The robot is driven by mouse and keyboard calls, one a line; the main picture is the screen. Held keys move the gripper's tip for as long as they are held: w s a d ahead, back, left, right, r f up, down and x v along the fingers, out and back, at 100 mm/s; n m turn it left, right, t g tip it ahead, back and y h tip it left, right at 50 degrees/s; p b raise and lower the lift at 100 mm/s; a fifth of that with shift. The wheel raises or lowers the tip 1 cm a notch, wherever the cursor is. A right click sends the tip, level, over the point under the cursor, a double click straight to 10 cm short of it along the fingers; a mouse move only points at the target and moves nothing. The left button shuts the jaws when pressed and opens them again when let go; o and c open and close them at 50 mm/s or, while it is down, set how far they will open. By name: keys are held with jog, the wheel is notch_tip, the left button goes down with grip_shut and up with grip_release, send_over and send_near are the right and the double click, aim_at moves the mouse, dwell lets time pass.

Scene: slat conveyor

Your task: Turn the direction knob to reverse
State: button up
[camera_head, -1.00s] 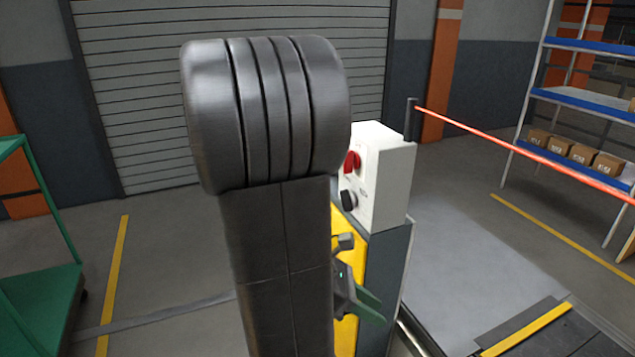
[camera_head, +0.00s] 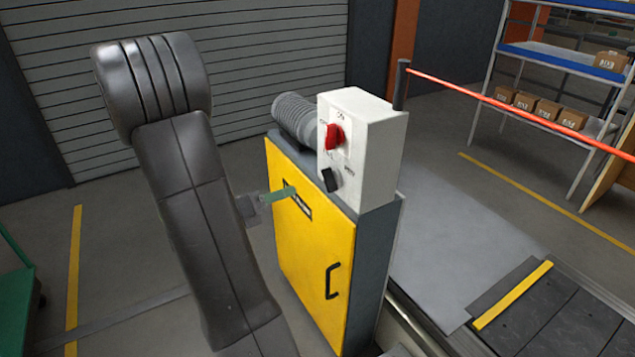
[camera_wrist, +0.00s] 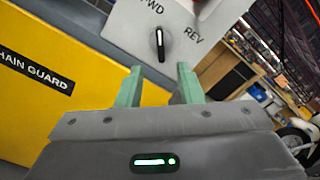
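The direction knob (camera_head: 329,180) is a black knob on the white control box (camera_head: 374,160), below a red switch. In the wrist view the black knob (camera_wrist: 160,44) shows a white pointer line, upright in the picture and toward the FWD label; the REV label (camera_wrist: 194,34) is to its right. My gripper (camera_head: 279,194) is left of and a little below the knob, in front of the yellow cabinet. The wrist view shows my gripper (camera_wrist: 159,82) with its two green fingers apart and nothing between them. The knob lies beyond the fingertips, roughly centred, apart from them.
The yellow cabinet (camera_head: 307,258) with a black handle stands under the box. The red switch (camera_head: 334,136) sits just above the knob. A red bar (camera_head: 500,106) runs right from a dark post. A conveyor (camera_head: 550,325) lies at lower right.

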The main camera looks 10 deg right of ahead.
aim_at(331, 180)
jog(key=x, duration=1)
jog(key=shift+b, duration=0.45)
grip_shut()
